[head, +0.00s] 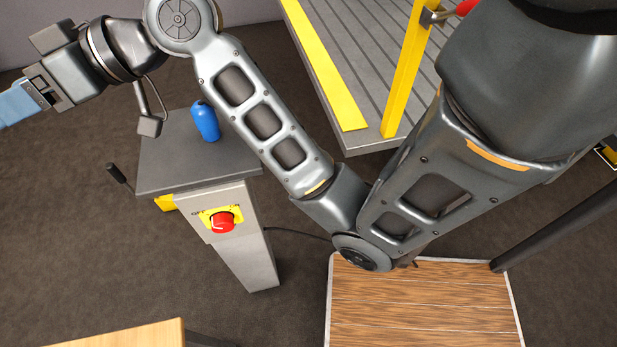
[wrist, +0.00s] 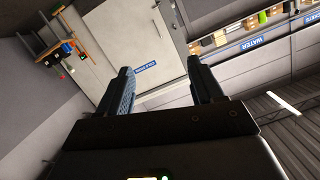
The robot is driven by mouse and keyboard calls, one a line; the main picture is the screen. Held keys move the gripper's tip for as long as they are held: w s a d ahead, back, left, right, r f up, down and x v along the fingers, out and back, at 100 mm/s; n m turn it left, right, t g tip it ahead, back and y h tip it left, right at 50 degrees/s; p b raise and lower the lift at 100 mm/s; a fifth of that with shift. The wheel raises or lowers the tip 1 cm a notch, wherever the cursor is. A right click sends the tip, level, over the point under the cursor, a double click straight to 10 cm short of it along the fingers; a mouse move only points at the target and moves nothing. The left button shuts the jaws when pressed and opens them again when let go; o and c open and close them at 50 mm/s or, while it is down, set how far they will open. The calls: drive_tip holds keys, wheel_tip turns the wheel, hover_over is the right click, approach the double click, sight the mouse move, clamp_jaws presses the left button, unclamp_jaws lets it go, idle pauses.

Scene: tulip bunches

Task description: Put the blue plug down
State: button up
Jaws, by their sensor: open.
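The blue plug (head: 205,121) stands on the grey top of a pedestal (head: 165,184), left of the middle of the head view. It appears upright, and nothing is holding it. My gripper (head: 14,104) is at the left edge of the head view, well to the left of the plug and apart from it; its tips are cut off there. In the wrist view my gripper (wrist: 161,72) has its two dark fingers apart with nothing between them. The plug does not show in the wrist view.
The pedestal carries a red button (head: 222,222) on a yellow plate and a black-knobbed lever (head: 119,178). A grooved grey platform (head: 352,60) with yellow edging lies behind my arm. A wooden tabletop (head: 130,335) is at the lower left. The wrist view faces a pale door (wrist: 140,50) and shelves.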

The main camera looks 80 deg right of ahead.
drive_tip(key=s+a+f+m+t+h, duration=0.1)
drive_tip(key=s+a+f+m+h, duration=0.25)
drive_tip(key=s+f, duration=0.35)
drive_tip(key=s+a+f+m+h, duration=0.3)
drive_tip(key=s+a+f+m, duration=0.2)
drive_tip(key=s+f, duration=0.25)
drive_tip(key=s+d+n, duration=0.1)
drive_tip(key=s+n, duration=0.2)
drive_tip(key=s, duration=0.7)
drive_tip(key=s+d+f+n, duration=0.1)
drive_tip(key=s+n, duration=0.3)
drive_tip(key=s, duration=0.6)
drive_tip(key=shift+d+g, duration=0.3)
drive_tip(key=shift+d, duration=0.05)
drive_tip(key=shift+f+y, duration=0.1)
drive_tip(key=shift+y, duration=0.15)
drive_tip(key=shift+c, duration=0.2)
